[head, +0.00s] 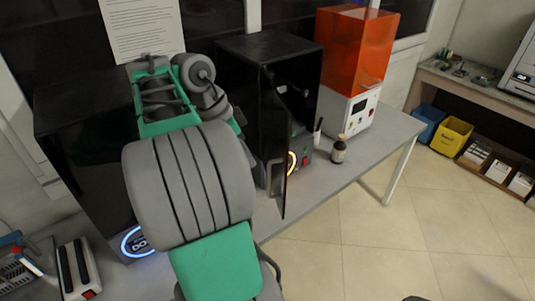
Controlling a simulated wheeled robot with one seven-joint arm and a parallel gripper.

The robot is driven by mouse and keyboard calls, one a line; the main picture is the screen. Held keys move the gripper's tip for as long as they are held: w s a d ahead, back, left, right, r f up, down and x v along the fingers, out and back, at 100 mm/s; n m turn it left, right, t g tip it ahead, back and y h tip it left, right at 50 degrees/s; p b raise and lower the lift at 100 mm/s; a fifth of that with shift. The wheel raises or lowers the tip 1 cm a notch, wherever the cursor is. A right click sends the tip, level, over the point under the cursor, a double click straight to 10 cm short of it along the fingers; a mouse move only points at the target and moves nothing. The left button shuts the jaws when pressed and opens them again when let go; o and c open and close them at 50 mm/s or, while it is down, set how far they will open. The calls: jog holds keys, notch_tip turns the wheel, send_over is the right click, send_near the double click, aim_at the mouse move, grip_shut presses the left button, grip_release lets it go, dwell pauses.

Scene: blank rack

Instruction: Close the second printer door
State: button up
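The second printer is a black box (268,46) in the middle of the bench. Its dark door (272,140) stands open, swung out toward me and seen nearly edge-on. Part of the printer's inside and a lit orange ring (291,163) show to the right of the door.
Another black printer (85,145) with a blue-lit ring stands at left, partly behind my arm. An orange-topped white printer (350,75) and a small brown bottle (339,150) stand to the right on the grey bench (375,150). The tiled floor at right is clear.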

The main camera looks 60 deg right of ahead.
jog(key=s+d+f+m+b, duration=0.1)
jog(key=f+b, duration=0.1)
jog(key=s+f+m+b, duration=0.1)
jog(key=s+f, duration=0.1)
jog(key=s+d+f+m+y+b, duration=0.1)
jog(key=s+f+b, duration=0.1)
jog(key=shift+s+d+m+b, duration=0.2)
jog(key=shift+d+m+b, duration=0.1)
jog(key=shift+b, duration=0.05)
grip_shut()
dwell(1.2)
